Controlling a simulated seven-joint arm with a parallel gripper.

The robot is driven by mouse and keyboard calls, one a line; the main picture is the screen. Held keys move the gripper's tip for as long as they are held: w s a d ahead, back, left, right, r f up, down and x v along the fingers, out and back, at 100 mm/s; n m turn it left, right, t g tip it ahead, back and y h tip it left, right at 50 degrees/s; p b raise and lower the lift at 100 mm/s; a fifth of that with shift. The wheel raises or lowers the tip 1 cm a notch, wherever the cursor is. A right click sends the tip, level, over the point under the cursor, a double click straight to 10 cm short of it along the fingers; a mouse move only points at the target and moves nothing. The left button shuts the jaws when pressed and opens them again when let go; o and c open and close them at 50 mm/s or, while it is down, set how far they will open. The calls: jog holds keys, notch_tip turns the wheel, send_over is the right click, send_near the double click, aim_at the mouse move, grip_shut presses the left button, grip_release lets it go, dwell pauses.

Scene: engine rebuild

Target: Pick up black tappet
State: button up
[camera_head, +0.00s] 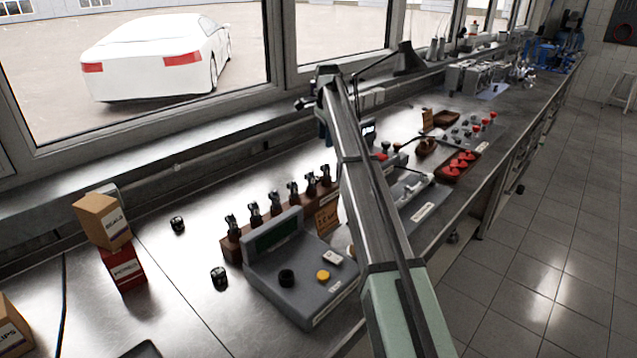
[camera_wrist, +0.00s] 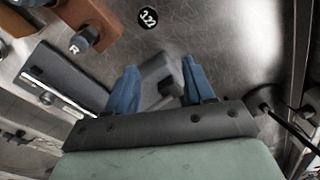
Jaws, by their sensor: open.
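A round black piece marked "3.22" (camera_wrist: 148,18) lies on the metal bench at the top of the wrist view, beyond my fingertips and apart from them. It looks like a black tappet. In the head view, small dark cylinders stand on the bench left of the grey console, one nearer (camera_head: 219,276) and one farther (camera_head: 178,224). I cannot tell which of these, if any, is the marked one. My gripper (camera_wrist: 157,80) is open, with blue fingers spread apart. A grey block (camera_wrist: 166,70) shows between and beyond them. In the head view the fingers are mostly hidden behind my arm.
The grey console (camera_head: 300,255) carries a black round part (camera_head: 287,277) and a yellow one. A brown rack (camera_head: 232,249) with several injector-like parts stands behind it. Boxes (camera_head: 123,265) are at left. Trays with red parts (camera_head: 458,163) lie right of my arm.

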jog(key=s+a+g, duration=0.1)
jog(key=s+a, duration=0.1)
send_over(318, 178)
jog(key=shift+n, duration=0.3)
jog(key=f, duration=0.9)
jog(key=shift+d+f, duration=0.1)
jog(key=shift+d, duration=0.1)
jog(key=shift+a+f, duration=0.15)
jog(key=shift+f, duration=1.2)
jog(key=shift+a+f, duration=0.1)
jog(key=shift+f, duration=1.25)
jog(key=c, duration=0.8)
jog(key=shift+r, duration=0.15)
jog(key=shift+c, duration=0.2)
